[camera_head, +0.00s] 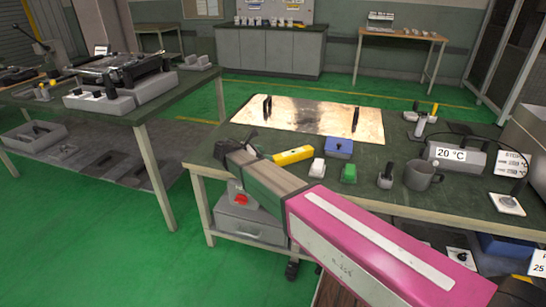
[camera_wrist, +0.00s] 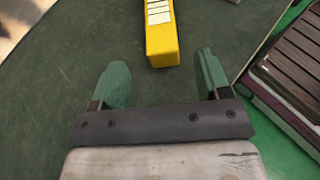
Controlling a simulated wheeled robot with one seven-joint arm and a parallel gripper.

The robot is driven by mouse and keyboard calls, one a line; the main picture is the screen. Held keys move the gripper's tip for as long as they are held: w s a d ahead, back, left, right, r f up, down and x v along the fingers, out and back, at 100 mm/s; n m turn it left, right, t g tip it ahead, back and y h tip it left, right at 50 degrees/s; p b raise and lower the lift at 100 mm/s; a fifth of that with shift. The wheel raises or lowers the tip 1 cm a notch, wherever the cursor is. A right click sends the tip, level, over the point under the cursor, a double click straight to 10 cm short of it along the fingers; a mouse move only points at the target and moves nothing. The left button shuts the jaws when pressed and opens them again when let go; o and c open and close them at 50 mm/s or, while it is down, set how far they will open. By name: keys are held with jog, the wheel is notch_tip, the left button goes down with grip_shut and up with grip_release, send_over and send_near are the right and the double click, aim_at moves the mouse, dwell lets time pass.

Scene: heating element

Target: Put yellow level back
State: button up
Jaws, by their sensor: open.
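The yellow level (camera_head: 294,155) is a yellow bar lying on the dark green table (camera_head: 400,203), near the front left of its top. In the wrist view the yellow level (camera_wrist: 161,38) shows at the top centre, with a pale striped label on its upper face. My gripper (camera_wrist: 158,82) is open and empty, its two green fingers spread apart. The near end of the level lies ahead of and roughly between the fingertips, with no contact visible. In the head view my gripper (camera_head: 230,148) is at the table's left front, left of the level; its fingers are hard to make out there.
A tan board (camera_head: 310,114) with two dark handles lies behind the level. A second workbench (camera_head: 130,115) is at the left.

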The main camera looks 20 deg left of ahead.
jog(key=shift+v, duration=1.6)
